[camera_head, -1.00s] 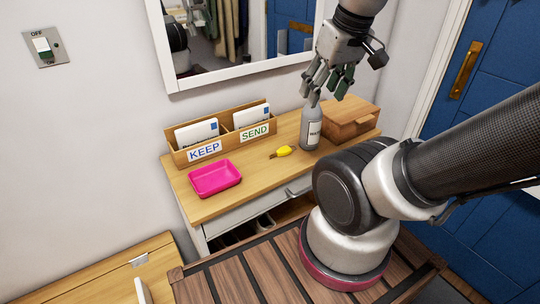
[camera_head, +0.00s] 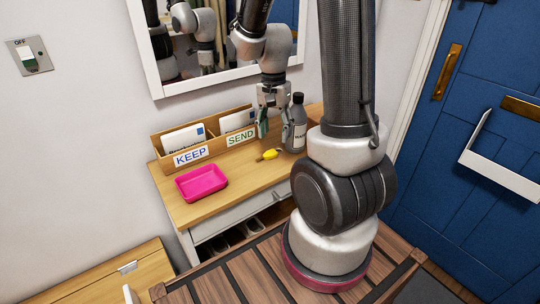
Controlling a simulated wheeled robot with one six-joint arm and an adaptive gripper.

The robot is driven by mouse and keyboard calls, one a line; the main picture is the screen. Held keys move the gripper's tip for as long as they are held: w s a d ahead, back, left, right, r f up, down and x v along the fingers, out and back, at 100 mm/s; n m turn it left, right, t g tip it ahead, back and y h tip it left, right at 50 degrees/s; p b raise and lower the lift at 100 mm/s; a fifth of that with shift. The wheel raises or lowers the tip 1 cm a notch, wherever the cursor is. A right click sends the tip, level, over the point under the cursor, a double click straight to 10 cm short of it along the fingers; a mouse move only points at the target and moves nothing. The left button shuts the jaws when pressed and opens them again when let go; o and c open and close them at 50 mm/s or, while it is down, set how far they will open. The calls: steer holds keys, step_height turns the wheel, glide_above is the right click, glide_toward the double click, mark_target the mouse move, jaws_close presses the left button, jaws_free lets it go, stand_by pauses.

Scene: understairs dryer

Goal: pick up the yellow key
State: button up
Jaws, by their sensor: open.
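The yellow key (camera_head: 270,154) lies flat on the wooden top of the small cabinet, in front of the box marked SEND and left of the grey bottle (camera_head: 295,122). My gripper (camera_head: 273,137) is open and points down above and just behind the key. Its fingers hang close to the left side of the bottle; I cannot tell whether they touch it. Nothing is between the fingers that I can see.
A pink tray (camera_head: 202,183) sits left of the key. The letter box marked KEEP and SEND (camera_head: 190,155) stands along the wall under the mirror (camera_head: 225,80). My arm hides the right part of the cabinet top. Bare wood lies between the tray and the key.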

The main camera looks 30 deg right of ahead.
mark_target(270, 153)
steer(key=w+m, duration=0.1)
steer(key=f+m, duration=0.1)
steer(key=w+f+m, duration=0.1)
steer(key=m, duration=0.1)
steer(key=shift+w+d, duration=0.25)
steer(key=shift+w, duration=0.1)
steer(key=shift+w+f+m+t, duration=0.1)
steer(key=shift+w+m+t, duration=0.3)
steer(key=shift+m, duration=0.6)
step_height(270, 153, down, 8)
steer(key=shift+r, duration=0.2)
steer(key=shift+c, duration=0.2)
steer(key=c, duration=1)
steer(key=shift+r, duration=0.15)
step_height(270, 153, up, 18)
steer(key=shift+f, duration=0.1)
